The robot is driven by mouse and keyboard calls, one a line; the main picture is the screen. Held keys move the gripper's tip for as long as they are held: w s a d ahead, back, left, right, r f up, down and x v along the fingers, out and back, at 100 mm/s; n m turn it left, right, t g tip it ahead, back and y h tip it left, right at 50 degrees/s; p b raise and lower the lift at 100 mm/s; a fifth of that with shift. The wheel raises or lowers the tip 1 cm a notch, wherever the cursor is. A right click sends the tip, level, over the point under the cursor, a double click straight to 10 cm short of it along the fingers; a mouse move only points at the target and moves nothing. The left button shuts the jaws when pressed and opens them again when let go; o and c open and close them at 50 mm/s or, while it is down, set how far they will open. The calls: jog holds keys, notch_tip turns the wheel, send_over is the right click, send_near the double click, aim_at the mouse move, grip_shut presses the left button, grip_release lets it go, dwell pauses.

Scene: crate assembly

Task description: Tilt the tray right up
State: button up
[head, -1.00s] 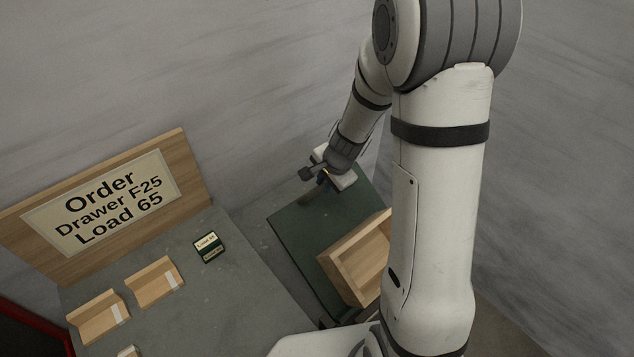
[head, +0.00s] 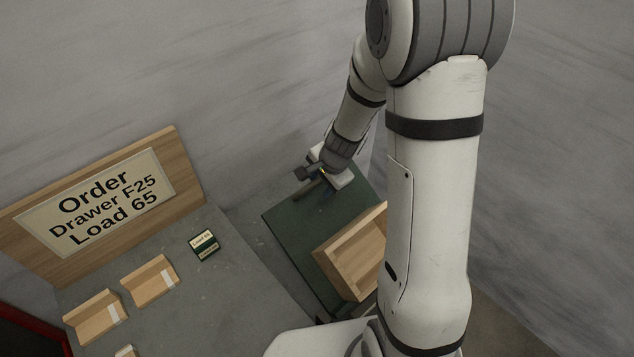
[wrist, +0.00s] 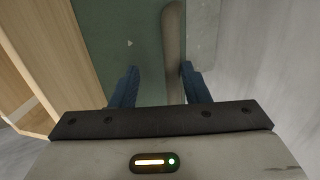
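The tray is a dark green flat panel (head: 293,232) in the middle of the head view, with an open wooden box (head: 345,268) on its right part. In the wrist view the green panel (wrist: 120,35) lies below my gripper. My gripper (head: 328,191) is over the far end of the panel. Its two blue fingers (wrist: 160,88) are apart. A brownish-grey bar (wrist: 173,45) along the panel's edge runs between them, nearer the right finger. I cannot tell whether either finger touches it. My arm hides part of the box and panel.
A grey table (head: 225,285) to the left holds several small wooden holders (head: 150,283) and a dark green labelled block (head: 204,243). A wooden board with an order sign (head: 185,190) stands behind them. Grey walls are close behind and right of the panel.

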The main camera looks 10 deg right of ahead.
jog(key=p+v, duration=0.1)
jog(key=v, duration=0.6)
jog(key=shift+r+p, duration=0.35)
jog(key=shift+p, duration=0.05)
jog(key=shift+s+r, duration=0.1)
jog(key=shift+s, duration=0.05)
jog(key=s+d+r+n+h, duration=0.2)
jog(key=s+d+r+n, duration=0.1)
jog(key=s+r+n, duration=0.8)
jog(key=s+r, duration=0.3)
jog(key=s, duration=0.3)
jog(key=shift+s+n, duration=0.4)
jog(key=shift+s, duration=0.1)
